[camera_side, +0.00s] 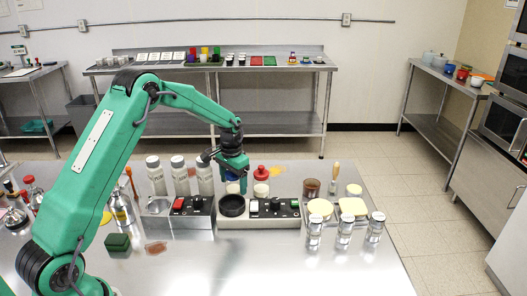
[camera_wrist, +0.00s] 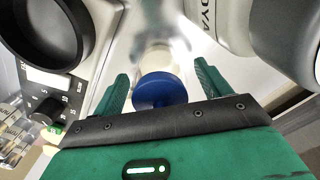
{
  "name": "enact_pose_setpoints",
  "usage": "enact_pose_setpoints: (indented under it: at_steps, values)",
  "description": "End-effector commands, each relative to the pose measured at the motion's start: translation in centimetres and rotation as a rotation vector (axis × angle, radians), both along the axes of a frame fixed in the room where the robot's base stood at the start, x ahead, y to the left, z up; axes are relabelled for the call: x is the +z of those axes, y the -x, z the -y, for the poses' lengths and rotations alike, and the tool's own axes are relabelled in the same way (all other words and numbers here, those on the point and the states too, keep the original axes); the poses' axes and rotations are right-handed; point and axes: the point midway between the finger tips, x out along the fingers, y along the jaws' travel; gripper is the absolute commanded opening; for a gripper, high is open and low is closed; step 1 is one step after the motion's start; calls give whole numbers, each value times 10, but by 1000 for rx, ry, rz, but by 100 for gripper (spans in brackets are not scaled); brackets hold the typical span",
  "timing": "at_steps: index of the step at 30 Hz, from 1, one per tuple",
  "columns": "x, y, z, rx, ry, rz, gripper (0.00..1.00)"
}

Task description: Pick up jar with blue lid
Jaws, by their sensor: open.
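The jar has a round blue lid (camera_wrist: 158,90) and a pale body (camera_wrist: 155,58) in the wrist view. My gripper (camera_wrist: 160,82) is open there, with one green finger on each side of the lid. A gap shows on either side, so the fingers look apart from the jar. In the side view my gripper (camera_side: 235,184) points down behind the black bowl-shaped part of the counter device. A little of the blue lid (camera_side: 232,188) seems to show there. The rest of the jar is mostly hidden behind the gripper and device.
Tall silver canisters (camera_side: 178,175) stand left of my gripper. A jar with a red lid (camera_side: 261,174) stands close on its right. A device with a black cup (camera_side: 232,206) and knobs is in front. Small silver shakers (camera_side: 344,228) stand at the front right.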

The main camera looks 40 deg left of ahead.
Motion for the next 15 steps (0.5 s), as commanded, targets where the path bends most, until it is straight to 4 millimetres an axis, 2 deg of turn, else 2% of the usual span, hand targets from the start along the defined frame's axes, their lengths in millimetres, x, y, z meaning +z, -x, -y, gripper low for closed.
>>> enact_pose_setpoints:
  at_steps: [8, 15]
  values:
    - [0, 0, 0, 0, 0, 0, 76]
    - [0, 0, 0, 0, 0, 0, 31]
